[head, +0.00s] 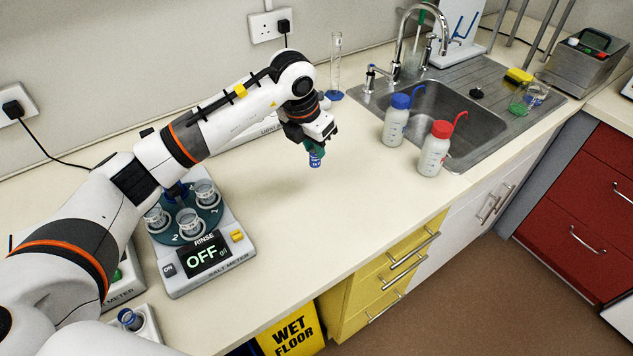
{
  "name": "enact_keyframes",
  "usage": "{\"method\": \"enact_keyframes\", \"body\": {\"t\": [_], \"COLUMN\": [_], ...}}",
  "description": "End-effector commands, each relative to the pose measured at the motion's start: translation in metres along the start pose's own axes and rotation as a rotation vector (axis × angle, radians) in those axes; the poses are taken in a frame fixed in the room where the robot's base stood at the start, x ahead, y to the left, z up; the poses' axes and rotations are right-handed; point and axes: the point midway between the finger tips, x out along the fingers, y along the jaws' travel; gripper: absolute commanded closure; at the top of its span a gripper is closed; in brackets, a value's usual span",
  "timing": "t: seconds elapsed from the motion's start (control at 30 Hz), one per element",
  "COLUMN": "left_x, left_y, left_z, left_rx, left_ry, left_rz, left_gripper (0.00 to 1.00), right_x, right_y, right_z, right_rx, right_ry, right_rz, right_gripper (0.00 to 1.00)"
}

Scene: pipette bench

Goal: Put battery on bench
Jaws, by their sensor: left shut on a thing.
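My left gripper (314,146) is shut on a small blue battery (315,160) with a pale lower end. It holds the battery roughly upright, pointing down over the middle of the cream bench (300,214). I cannot tell for sure whether the battery's lower end touches the bench top or hangs just above it. The gripper's jaws hide the upper part of the battery. My right gripper is not in view.
A salt meter (212,279) with several glass beakers stands at the left. Two wash bottles, blue-capped (396,122) and red-capped (434,152), stand by the sink (455,108). A measuring cylinder (335,65) stands behind the gripper. The bench front middle is clear.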

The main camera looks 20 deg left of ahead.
Motion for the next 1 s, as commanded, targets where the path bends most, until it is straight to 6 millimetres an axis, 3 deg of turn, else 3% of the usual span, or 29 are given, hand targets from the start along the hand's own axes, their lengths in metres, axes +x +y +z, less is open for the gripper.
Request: {"method": "enact_keyframes", "body": {"t": [0.13, 0.33, 0.6, 1.0], "left_x": [-0.004, -0.001, 0.044, 0.086], "left_y": [-0.006, -0.01, -0.01, -0.01], "left_z": [-0.012, -0.016, -0.003, 0.008], "left_rx": [-0.206, -0.335, -0.346, -0.344], "left_ry": [0.001, -0.003, -0.004, -0.005], "left_rz": [-0.056, -0.091, -0.095, -0.093], "left_gripper": [1.0, 1.0, 1.0, 1.0], "right_x": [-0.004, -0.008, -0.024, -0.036], "right_y": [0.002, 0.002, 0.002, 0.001], "right_z": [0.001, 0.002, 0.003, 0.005], "right_rx": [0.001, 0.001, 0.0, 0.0], "right_ry": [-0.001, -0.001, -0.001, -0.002], "right_rz": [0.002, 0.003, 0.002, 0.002], "right_gripper": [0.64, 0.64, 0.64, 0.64]}}
